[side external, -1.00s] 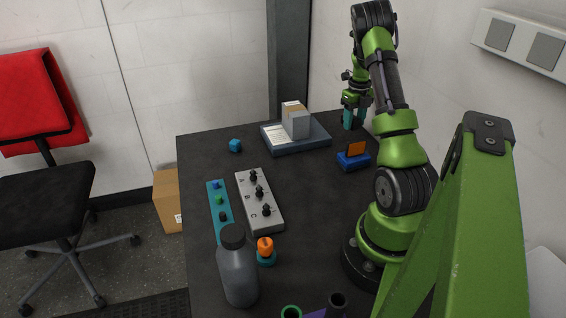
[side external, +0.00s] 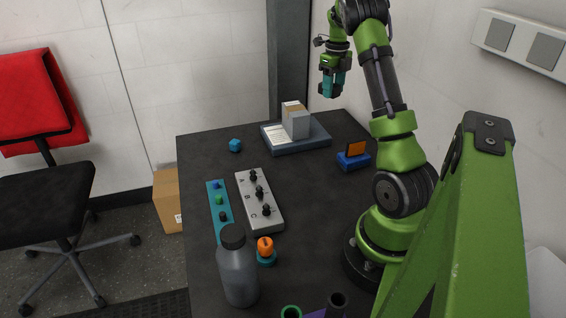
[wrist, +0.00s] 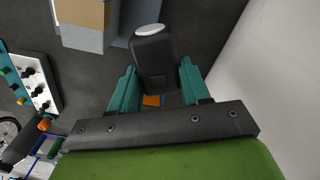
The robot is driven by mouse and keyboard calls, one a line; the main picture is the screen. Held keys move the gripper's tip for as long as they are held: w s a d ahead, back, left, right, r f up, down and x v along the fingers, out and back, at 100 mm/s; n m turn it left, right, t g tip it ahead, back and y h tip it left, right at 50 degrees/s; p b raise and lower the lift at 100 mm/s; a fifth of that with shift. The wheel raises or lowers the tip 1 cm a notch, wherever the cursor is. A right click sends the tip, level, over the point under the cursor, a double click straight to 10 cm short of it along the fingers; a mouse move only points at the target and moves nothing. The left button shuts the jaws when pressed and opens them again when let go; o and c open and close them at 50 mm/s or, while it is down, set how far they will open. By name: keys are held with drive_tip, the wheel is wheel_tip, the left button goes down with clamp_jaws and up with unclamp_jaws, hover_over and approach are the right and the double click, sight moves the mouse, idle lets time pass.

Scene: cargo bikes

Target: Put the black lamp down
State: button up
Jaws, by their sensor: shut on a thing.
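The black lamp (wrist: 155,52), a dark block with a pale oval end, sits between the teal fingers of my gripper (wrist: 158,84) in the wrist view. The fingers are shut on it. In the side external view my gripper (side external: 331,86) is raised in the air above the back right part of the black table (side external: 300,195), clear of its surface. The lamp is hard to make out there, mostly hidden by the fingers.
A dark blue tray (side external: 318,142) with a grey and cardboard box (side external: 296,123) stands at the back. A blue holder with an orange card (side external: 354,156) is to its right. A grey knob panel (side external: 259,200), teal strip (side external: 217,200) and bottle (side external: 238,270) are at left. The table's middle is bare.

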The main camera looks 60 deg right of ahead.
drive_tip(key=w+a+n, duration=0.1)
drive_tip(key=w+a, duration=0.1)
drive_tip(key=w, duration=0.1)
drive_tip(key=w+a+n, duration=0.2)
drive_tip(key=w+a, duration=0.1)
drive_tip(key=w+a+n, duration=0.1)
drive_tip(key=w+a, duration=0.2)
drive_tip(key=w, duration=0.1)
drive_tip(key=shift+w, duration=0.1)
drive_tip(key=w+a+n, duration=0.3)
drive_tip(key=w+a, duration=0.3)
drive_tip(key=a, duration=0.1)
drive_tip(key=n, duration=0.6)
hover_over(219, 169)
wheel_tip(219, 169, down, 11)
drive_tip(key=shift+f, duration=2.05)
drive_tip(key=shift+f, duration=0.15)
drive_tip(key=o, duration=1.1)
